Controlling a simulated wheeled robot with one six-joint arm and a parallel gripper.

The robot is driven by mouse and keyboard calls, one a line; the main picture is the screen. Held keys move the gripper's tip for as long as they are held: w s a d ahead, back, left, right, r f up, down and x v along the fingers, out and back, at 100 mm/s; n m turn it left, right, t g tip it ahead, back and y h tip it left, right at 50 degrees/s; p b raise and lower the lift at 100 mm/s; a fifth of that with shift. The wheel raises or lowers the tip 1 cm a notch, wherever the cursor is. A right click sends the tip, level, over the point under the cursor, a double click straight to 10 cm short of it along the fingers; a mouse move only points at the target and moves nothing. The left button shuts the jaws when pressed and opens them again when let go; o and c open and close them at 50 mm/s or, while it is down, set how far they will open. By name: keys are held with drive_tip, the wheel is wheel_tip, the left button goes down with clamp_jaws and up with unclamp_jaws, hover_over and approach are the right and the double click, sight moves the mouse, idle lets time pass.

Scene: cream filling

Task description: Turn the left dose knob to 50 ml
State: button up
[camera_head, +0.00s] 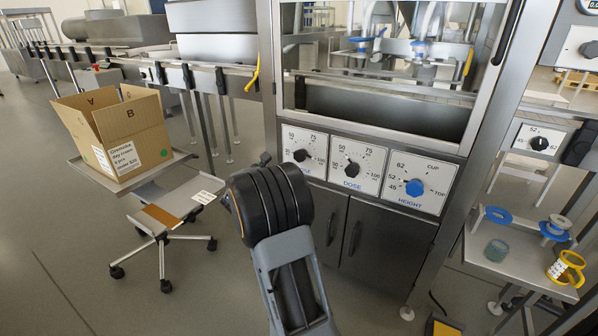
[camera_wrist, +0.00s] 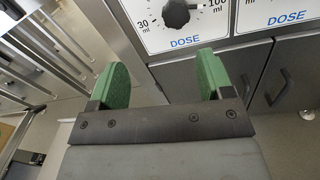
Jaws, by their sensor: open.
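The left dose knob (camera_head: 300,155) is a black knob on a white dial panel, the leftmost of a row of three dials. In the wrist view the knob (camera_wrist: 178,12) is at the top edge, cut off by the frame, between the marks 30 ml and 100 ml. I cannot tell its exact setting. My gripper (camera_wrist: 161,75) is open and empty, its two green pads wide apart. The knob lies beyond the pads and higher in the picture, not between them. In the head view my dark wrist hides the fingers and overlaps the panel's lower left.
A second dose knob (camera_head: 351,169) and a blue height knob (camera_head: 414,187) sit to the right. Cabinet doors with handles (camera_head: 355,238) are below. A cardboard box (camera_head: 125,135) stands at left, near a stool (camera_head: 165,208). A side table (camera_head: 520,252) holds a yellow mug (camera_head: 562,270).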

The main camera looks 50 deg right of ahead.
sight(298, 156)
drive_tip(key=d, duration=0.5)
drive_tip(key=w+d+f+m+b, duration=0.1)
drive_tip(key=d, duration=0.3)
drive_tip(key=w+d+m+g+b, duration=0.1)
drive_tip(key=d, duration=0.4)
drive_tip(key=shift+w+d+f, duration=0.15)
drive_tip(key=shift+d+f, duration=0.05)
drive_tip(key=shift+d, duration=0.1)
drive_tip(key=c, duration=0.9)
